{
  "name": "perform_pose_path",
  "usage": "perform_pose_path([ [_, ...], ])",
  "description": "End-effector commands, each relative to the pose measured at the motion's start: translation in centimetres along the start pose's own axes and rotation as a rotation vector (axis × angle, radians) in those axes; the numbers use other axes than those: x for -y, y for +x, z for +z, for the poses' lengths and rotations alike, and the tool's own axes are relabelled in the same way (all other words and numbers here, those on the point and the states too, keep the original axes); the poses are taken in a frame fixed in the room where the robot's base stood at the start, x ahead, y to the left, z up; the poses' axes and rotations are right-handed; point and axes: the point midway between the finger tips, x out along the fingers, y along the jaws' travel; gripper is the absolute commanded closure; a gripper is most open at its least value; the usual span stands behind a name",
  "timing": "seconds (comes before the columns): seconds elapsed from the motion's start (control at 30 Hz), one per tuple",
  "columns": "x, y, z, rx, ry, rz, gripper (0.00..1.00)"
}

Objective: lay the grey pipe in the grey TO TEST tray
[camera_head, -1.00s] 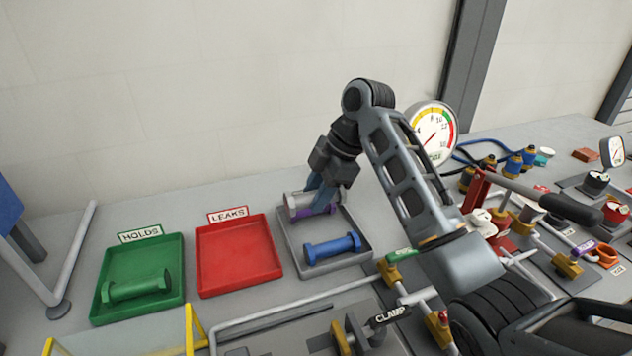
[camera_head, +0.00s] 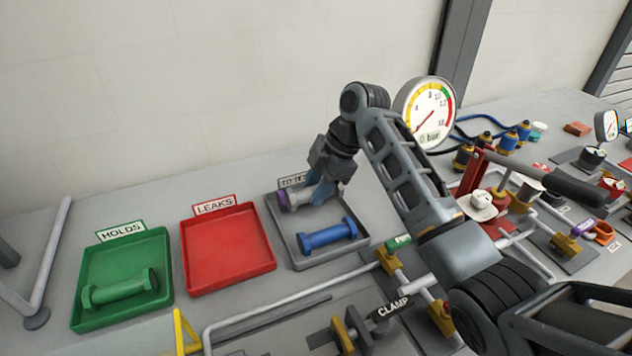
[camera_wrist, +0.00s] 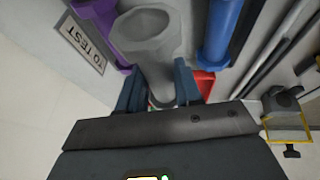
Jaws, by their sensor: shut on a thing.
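My gripper (camera_head: 322,194) is shut on the grey pipe (camera_head: 302,197) at the back of the grey TO TEST tray (camera_head: 295,259). The wrist view shows the grey pipe (camera_wrist: 152,45) between my two fingers (camera_wrist: 158,90). The pipe is over or in the tray; I cannot tell whether it touches the floor. A purple pipe (camera_head: 284,201) is close beside it, mostly hidden in the head view. A blue pipe (camera_head: 328,236) lies in the tray's front part. The TO TEST label (camera_wrist: 84,43) shows in the wrist view.
The red LEAKS tray (camera_head: 228,250) is empty, left of the grey tray. The green HOLDS tray (camera_head: 78,312) holds a green pipe (camera_head: 120,287). A clamp (camera_head: 352,328) and pipework stand in front. A pressure gauge (camera_head: 427,112) stands behind my arm.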

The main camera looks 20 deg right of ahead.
Motion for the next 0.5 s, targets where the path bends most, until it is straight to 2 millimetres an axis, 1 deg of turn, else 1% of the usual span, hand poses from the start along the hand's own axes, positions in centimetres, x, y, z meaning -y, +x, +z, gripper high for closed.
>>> perform_pose_path([
  [0.03,0.1,0.8,0.3,0.0,0.0,0.001,1.0],
  [0.2,0.4,2.4,1.0,-0.001,0.0,0.001,1.0],
  [0.5,0.7,4.7,1.9,-0.001,0.0,0.002,1.0],
])
